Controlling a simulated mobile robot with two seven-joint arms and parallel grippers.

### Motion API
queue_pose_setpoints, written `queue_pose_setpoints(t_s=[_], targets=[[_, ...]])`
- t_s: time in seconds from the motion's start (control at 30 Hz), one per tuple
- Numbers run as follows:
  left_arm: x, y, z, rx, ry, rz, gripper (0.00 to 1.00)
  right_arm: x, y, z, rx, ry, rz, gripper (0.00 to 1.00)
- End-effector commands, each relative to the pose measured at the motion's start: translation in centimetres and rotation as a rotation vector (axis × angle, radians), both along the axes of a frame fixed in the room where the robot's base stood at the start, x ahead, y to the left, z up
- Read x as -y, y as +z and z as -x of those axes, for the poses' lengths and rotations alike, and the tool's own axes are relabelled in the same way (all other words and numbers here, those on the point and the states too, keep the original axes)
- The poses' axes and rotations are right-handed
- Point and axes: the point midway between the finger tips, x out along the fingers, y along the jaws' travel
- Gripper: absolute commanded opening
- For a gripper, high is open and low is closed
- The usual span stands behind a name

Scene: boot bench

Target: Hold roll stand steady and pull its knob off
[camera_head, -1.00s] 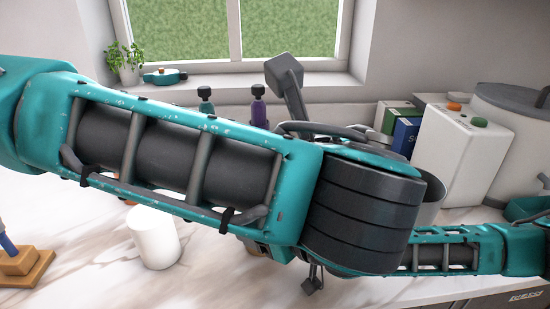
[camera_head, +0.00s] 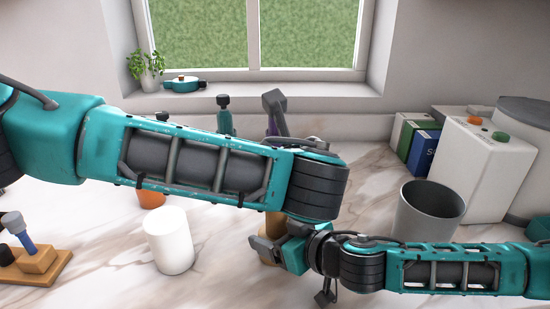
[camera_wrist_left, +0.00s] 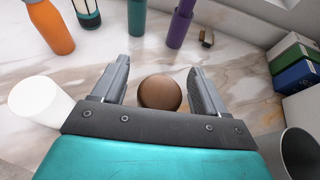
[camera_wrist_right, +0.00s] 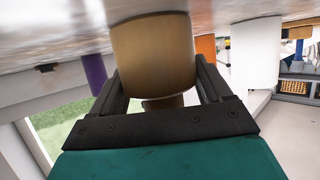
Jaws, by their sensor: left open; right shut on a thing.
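The roll stand shows as a tan wooden cylinder (camera_wrist_right: 155,50) between the fingers of my right gripper (camera_wrist_right: 157,78), which is shut on it. In the head view a tan strip of the stand (camera_head: 272,222) shows behind my right gripper (camera_head: 268,248); the left arm covers its upper part. In the left wrist view the round brown knob (camera_wrist_left: 160,92) sits between the two fingers of my left gripper (camera_wrist_left: 160,68). That gripper is open, with a gap on each side of the knob. My left gripper is hidden in the head view.
A white cylinder (camera_head: 168,240) and an orange item (camera_head: 152,197) stand left of the stand. A wooden block with a blue handle (camera_head: 35,260) is at far left. A grey bin (camera_head: 428,212) and white box (camera_head: 470,160) are at right. Bottles (camera_wrist_left: 180,22) stand behind.

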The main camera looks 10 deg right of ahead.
Motion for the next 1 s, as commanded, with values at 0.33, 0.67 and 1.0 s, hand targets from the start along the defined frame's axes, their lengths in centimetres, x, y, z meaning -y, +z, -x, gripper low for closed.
queue_pose_setpoints(t_s=[0.33,0.67,1.0], targets=[[0.00,-0.12,-0.25,0.000,0.000,0.000,0.70,0.01,-0.01,-0.01,0.000,0.000,0.000,0.23],[0.01,-0.09,-0.22,0.000,0.000,0.000,0.39,0.01,-0.01,-0.01,0.000,0.000,0.000,0.23],[0.00,-0.09,-0.22,0.000,0.000,0.000,0.10,0.01,-0.01,-0.01,0.000,-0.001,0.000,0.23]])
